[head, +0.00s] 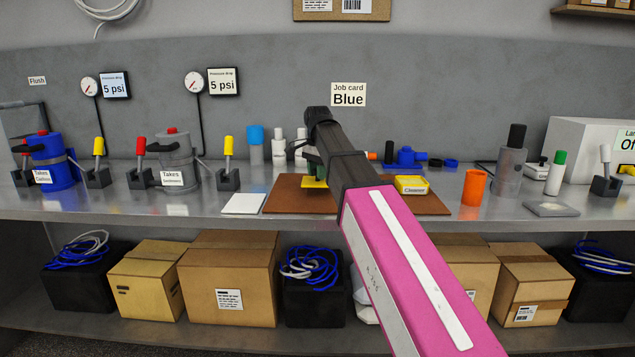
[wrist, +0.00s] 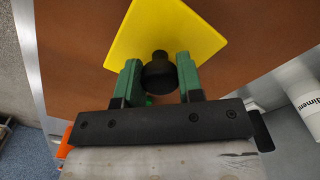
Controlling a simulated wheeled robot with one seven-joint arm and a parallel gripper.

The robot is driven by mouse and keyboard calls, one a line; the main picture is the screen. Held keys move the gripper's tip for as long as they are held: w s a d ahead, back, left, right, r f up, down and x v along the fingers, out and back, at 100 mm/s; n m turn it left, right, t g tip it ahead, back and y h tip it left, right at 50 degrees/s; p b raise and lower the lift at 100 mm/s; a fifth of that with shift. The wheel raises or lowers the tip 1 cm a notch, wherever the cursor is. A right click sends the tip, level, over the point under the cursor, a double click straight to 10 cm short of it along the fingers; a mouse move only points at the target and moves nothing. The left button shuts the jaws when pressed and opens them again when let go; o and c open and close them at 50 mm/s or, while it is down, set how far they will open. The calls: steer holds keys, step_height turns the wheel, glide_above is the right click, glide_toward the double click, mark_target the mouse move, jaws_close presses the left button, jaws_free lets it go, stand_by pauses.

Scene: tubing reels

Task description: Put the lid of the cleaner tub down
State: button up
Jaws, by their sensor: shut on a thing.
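The cleaner tub (head: 411,185) is a low yellow box with a "Cleaner" label, standing on the right part of the brown mat (head: 428,204). Its lid is a flat yellow square (wrist: 150,38) with a black knob (wrist: 160,72). My gripper (wrist: 159,75) has green fingers shut on that knob. In the head view, a small part of the lid (head: 314,184) shows left of my arm, over the mat and apart from the tub. My arm hides the rest. I cannot tell whether the lid touches the mat.
A white pad (head: 243,204) lies left of the mat. An orange cup (head: 473,188) and a clear grey bottle (head: 510,165) stand to the right. White bottles and blue fittings (head: 405,158) stand behind. The mat's front left part looks bare.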

steer(key=shift+f, duration=1.7)
steer(key=o, duration=0.9)
steer(key=shift+f, duration=0.1)
step_height(320, 180, up, 12)
steer(key=shift+r, duration=0.15)
